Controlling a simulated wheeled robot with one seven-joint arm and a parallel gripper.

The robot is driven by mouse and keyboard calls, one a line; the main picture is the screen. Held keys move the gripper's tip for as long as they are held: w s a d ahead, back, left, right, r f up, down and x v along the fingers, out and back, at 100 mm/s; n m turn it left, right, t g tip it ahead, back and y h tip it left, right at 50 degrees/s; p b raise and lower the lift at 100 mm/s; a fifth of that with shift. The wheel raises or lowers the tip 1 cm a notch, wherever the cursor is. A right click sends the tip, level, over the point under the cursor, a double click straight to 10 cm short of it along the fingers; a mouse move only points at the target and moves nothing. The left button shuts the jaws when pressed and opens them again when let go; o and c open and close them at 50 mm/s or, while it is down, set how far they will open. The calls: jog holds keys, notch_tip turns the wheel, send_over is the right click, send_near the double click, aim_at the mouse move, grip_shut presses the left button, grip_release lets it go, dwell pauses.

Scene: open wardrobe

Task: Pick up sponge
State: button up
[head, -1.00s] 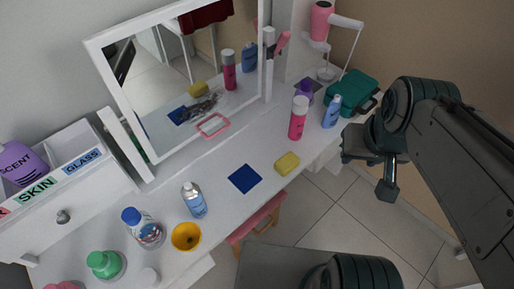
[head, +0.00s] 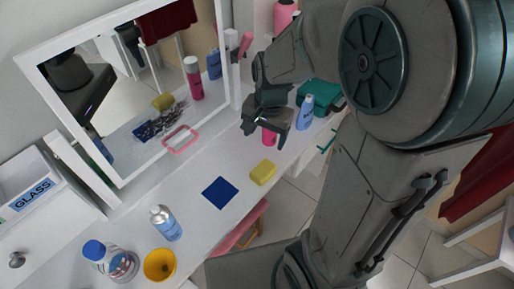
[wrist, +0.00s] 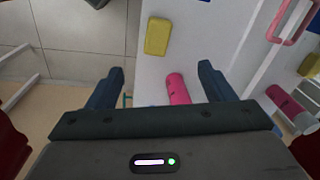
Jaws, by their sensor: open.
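A yellow sponge (head: 263,172) lies on the white dressing table near its front edge, to the right of a dark blue square cloth (head: 220,193). It also shows in the wrist view (wrist: 158,36), ahead of the jaws and a little left of their middle. My gripper (head: 263,136) is open and empty in the head view, above the table and beyond the sponge, over a pink bottle (head: 269,138) that it partly hides. In the wrist view the two fingers (wrist: 160,72) are spread apart, with the pink bottle (wrist: 178,88) showing between them.
A light blue bottle (head: 305,112) and a teal case (head: 320,95) stand to the right. A yellow cup (head: 160,265), a spray can (head: 166,223) and a blue-capped bottle (head: 110,260) stand at the left. A mirror (head: 130,90) backs the table. A pink stool (head: 238,232) is below.

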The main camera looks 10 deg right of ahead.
jog(key=w+f+m+g+b, duration=0.1)
jog(key=w+f+m, duration=0.2)
jog(key=f, duration=0.5)
send_over(263, 169)
jog(key=shift+h, duration=0.3)
jog(key=f, duration=0.8)
jog(key=shift+a+f, duration=0.25)
jog(key=shift+a, duration=0.15)
jog(key=shift+d+f, duration=0.25)
jog(key=shift+f, duration=1.1)
jog(key=shift+d+f, duration=0.25)
jog(key=shift+f, duration=1.05)
jog(key=c, duration=1)
